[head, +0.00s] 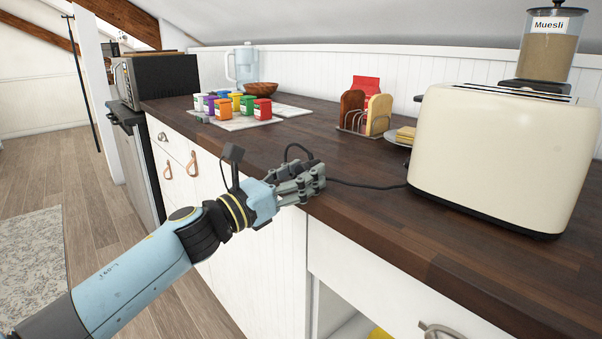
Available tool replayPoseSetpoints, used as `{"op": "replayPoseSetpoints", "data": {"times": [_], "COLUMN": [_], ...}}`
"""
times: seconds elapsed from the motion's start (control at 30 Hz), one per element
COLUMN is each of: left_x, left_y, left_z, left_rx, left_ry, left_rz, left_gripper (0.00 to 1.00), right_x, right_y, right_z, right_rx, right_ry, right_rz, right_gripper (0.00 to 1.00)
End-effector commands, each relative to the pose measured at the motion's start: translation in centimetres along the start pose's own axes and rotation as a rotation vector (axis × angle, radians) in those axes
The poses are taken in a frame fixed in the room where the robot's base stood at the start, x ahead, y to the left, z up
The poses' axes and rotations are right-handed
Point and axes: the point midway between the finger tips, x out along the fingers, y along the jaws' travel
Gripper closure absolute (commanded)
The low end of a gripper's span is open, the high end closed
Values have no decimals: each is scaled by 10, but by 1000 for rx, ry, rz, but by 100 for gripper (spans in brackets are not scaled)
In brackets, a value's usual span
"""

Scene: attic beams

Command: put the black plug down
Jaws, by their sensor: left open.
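The black plug (312,163) is at the front edge of the dark wooden worktop, mostly hidden behind the fingers of my left gripper (308,182). A black cord (365,186) runs from the cream toaster (500,155) to the plug area, and a small loop of it rises behind the fingers. My left gripper is open, reaching over the worktop edge with its fingertips around or right beside the plug. I cannot tell whether the fingers touch it. My right gripper is not in view.
The worktop (370,215) is bare in front of the toaster. Behind stand a toast rack (365,120) with bread, several coloured jars (224,108) on a pale board, a wooden bowl (261,89) and a water jug (243,65). An open cabinet space lies below the worktop.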

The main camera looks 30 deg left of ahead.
Motion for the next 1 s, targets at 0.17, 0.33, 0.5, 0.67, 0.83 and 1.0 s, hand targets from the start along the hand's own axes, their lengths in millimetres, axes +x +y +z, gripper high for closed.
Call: {"op": "replayPoseSetpoints", "data": {"times": [0.17,0.33,0.5,0.67,0.83,1.0], "left_x": [0,0,1,-4,-52,-86], "left_y": [-1,0,0,0,0,0], "left_z": [-1,1,6,15,5,6], "left_rx": [-1,0,0,2,4,2], "left_ry": [0,-2,-3,-2,4,2], "left_rz": [-2,-1,-1,-2,-4,-5], "left_gripper": [44,44,44,44,44,44], "right_x": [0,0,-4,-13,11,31], "right_y": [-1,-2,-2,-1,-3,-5], "right_z": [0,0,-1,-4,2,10], "right_rx": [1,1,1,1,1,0], "right_ry": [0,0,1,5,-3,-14], "right_rz": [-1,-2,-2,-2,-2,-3], "right_gripper": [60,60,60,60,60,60]}}
